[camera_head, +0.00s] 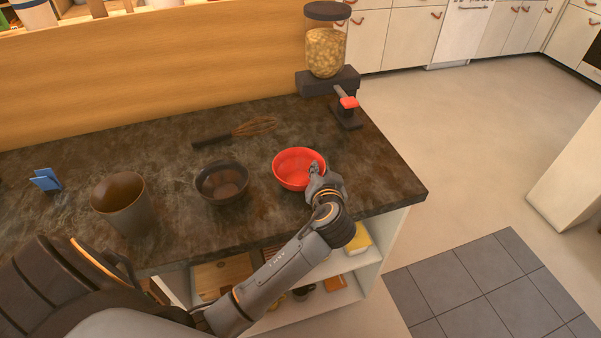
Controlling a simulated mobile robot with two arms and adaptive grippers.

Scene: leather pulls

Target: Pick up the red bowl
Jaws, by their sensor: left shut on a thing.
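The red bowl (293,168) is upright at the right part of the dark stone counter (385,187). My left gripper (316,169) is at the bowl's near right rim and is shut on it. The gripper and wrist hide a small part of that rim. I cannot tell whether the bowl's base touches the counter. My right gripper is not in view.
A dark bowl (222,183) stands left of the red bowl, and a brown cup (124,203) is farther left. A whisk (237,131) lies behind. A food dispenser (327,55) stands at the back right. A blue object (46,180) is at the far left.

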